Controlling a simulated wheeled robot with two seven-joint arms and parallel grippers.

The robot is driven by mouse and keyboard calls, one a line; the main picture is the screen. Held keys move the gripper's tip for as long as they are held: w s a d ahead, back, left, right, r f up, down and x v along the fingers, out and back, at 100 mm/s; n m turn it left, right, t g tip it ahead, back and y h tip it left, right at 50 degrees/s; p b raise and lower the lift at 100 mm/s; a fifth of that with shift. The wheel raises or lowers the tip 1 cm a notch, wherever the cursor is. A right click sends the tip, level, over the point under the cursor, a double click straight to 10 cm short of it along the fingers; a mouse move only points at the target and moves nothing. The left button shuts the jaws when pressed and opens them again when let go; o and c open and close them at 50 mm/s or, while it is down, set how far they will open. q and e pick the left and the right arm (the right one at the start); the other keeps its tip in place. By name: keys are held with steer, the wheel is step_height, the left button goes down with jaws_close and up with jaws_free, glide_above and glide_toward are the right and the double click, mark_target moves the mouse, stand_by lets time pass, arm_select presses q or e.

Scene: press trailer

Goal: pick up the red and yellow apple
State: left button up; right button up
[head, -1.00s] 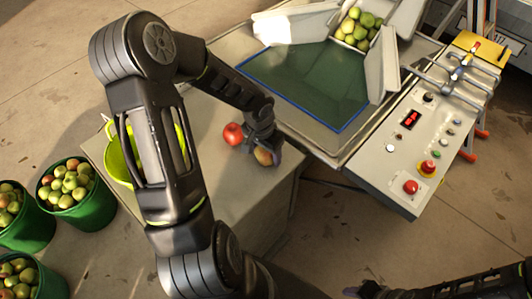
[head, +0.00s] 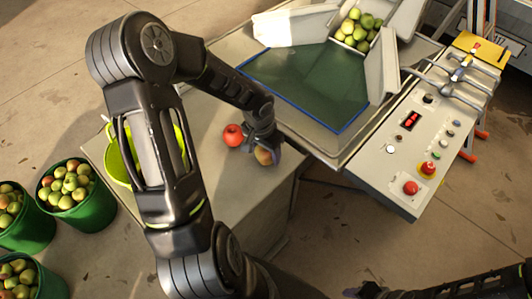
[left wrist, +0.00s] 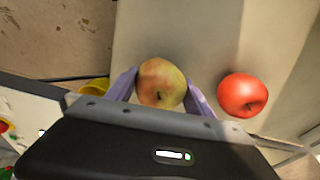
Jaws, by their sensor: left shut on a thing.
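The red and yellow apple (head: 264,156) is at the front right part of the grey table (head: 225,190). In the left wrist view the apple (left wrist: 161,83) sits between the two purple fingers of my left gripper (left wrist: 162,88), which is shut on it. In the head view my left gripper (head: 262,146) partly covers the apple from above. I cannot tell whether the apple touches the table. A red apple (head: 233,135) stands close by on the table, apart from the gripper; it also shows in the left wrist view (left wrist: 243,95).
A yellow-green bowl (head: 119,160) stands on the table's left, partly behind my left arm. Green buckets of apples (head: 78,211) stand on the floor at left. A press tray (head: 300,80) with green apples (head: 356,30) and a control panel (head: 420,140) lie beyond and right.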

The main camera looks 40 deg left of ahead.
arm_select(q)
step_height(320, 180, up, 9)
steer(key=shift+r, duration=0.15)
arm_select(e)
steer(key=shift+r, duration=0.1)
arm_select(q)
steer(key=shift+d, duration=0.15)
stand_by(1.5)
